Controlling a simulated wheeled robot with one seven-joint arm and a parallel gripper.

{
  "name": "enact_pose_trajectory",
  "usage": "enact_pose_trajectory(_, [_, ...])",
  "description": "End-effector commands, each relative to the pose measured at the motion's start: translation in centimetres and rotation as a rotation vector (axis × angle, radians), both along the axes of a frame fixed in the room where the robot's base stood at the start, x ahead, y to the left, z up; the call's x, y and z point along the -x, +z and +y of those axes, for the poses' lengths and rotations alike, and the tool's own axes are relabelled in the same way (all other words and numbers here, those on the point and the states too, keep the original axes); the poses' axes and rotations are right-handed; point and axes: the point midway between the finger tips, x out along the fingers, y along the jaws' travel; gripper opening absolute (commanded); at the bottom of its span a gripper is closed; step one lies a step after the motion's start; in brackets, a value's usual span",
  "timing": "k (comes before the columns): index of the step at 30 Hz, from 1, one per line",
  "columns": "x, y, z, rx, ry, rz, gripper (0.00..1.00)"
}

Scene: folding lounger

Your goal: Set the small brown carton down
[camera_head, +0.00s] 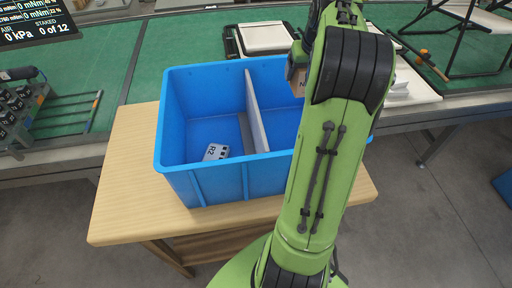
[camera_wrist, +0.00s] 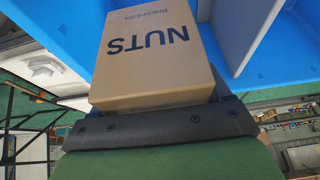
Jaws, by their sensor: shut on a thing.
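The small brown carton (camera_wrist: 150,60), printed "NUTS", fills the middle of the wrist view and is held by my gripper (camera_wrist: 155,122). In the head view only a bit of the carton (camera_head: 298,84) shows beside my green arm, over the right part of the blue bin. My gripper is shut on the carton; its fingertips are mostly hidden by the arm in the head view. I cannot tell how far the carton is above the bin floor.
The blue bin (camera_head: 210,177) stands on a wooden table (camera_head: 125,190). A grey divider (camera_head: 255,110) splits it; a white labelled piece (camera_head: 215,152) lies in the left compartment. My arm hides much of the right compartment. Behind is a green bench (camera_head: 120,55) with a white-topped case (camera_head: 262,38).

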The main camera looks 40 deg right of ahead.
Motion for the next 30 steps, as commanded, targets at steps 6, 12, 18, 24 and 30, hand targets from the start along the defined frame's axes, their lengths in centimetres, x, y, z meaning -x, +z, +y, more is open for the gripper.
enact_pose_trajectory(6, [0.0, -3.8, 0.0, 0.001, -0.001, -0.001, 0.28])
enact_pose_trajectory(12, [0.0, -8.7, 0.0, -0.001, -0.002, 0.000, 0.28])
enact_pose_trajectory(18, [0.0, -11.8, 0.0, 0.001, 0.000, -0.001, 0.28])
enact_pose_trajectory(24, [0.0, -15.4, 0.0, -0.002, -0.002, 0.001, 0.28])
enact_pose_trajectory(30, [0.0, -18.9, 0.0, -0.002, -0.001, 0.001, 0.28])
